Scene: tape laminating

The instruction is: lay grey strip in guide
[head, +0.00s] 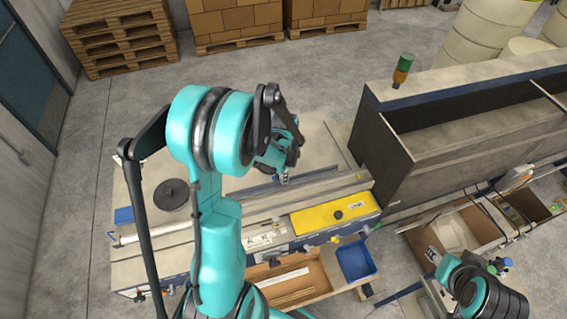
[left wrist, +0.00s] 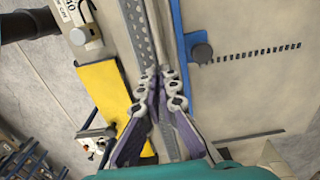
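A long thin grey strip (head: 255,189) runs lengthwise along the bench. In the left wrist view a grey perforated band (left wrist: 138,35) runs down to the fingertips; I cannot clearly separate the strip from the guide there. My left gripper (head: 284,180) is low over the strip's line, and its fingers (left wrist: 160,82) are nearly together with the grey band passing between them. They look shut on the strip; the exact contact is hidden. My right gripper (head: 433,254) is at the lower right, away from the strip, and its finger opening is unclear.
A yellow block (head: 318,218) sits on the bench's front part, and a black disc (head: 171,194) lies at its left. A blue bin (head: 355,261) and cardboard box (head: 303,267) are in front. A tall grey cabinet (head: 385,150) borders the bench's right end.

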